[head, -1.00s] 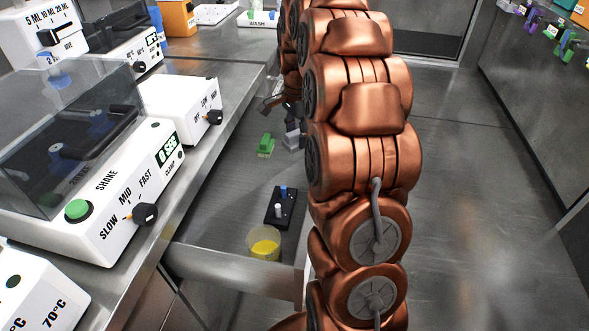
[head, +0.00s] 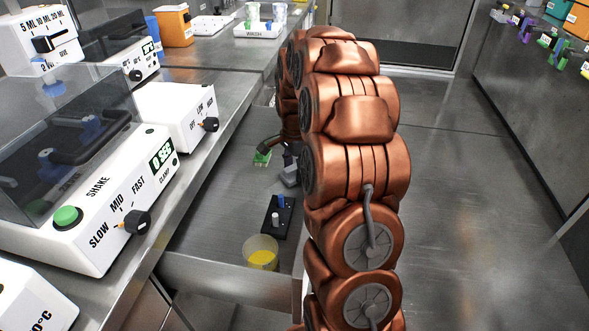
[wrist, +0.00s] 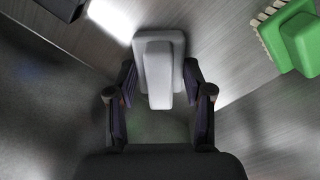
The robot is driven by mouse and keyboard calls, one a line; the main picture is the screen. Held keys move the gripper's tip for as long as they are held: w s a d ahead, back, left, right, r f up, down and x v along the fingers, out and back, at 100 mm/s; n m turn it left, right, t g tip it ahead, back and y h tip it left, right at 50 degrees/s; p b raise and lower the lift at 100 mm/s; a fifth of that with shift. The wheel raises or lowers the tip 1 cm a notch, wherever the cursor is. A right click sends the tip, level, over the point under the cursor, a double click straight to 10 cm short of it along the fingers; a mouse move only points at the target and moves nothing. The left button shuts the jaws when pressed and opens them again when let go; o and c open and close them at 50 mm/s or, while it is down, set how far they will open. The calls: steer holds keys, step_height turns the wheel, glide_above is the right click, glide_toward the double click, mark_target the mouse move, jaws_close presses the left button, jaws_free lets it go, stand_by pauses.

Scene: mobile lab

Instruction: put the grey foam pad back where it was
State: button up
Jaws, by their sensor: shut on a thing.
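The grey foam pad (wrist: 157,72) is a pale grey block with a raised narrower part on it. In the wrist view it sits between the two fingers of my gripper (wrist: 160,95), which is shut on its raised part. In the head view the pad (head: 290,176) shows at the left edge of my arm, over the open drawer (head: 225,278). My gripper (head: 284,154) is partly hidden there behind my arm. I cannot tell whether the pad touches the drawer floor.
A green brush (head: 262,158) lies in the drawer left of the pad and shows in the wrist view (wrist: 296,42). Nearer are a black block with pegs (head: 276,218) and a cup of yellow liquid (head: 262,254). The counter edge (head: 205,165) borders the drawer on the left.

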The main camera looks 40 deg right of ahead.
mark_target(295, 166)
steer(key=shift+f, duration=0.1)
steer(key=o, duration=1.1)
step_height(295, 166, up, 12)
steer(key=shift+r+p, duration=0.1)
steer(key=shift+p, duration=0.9)
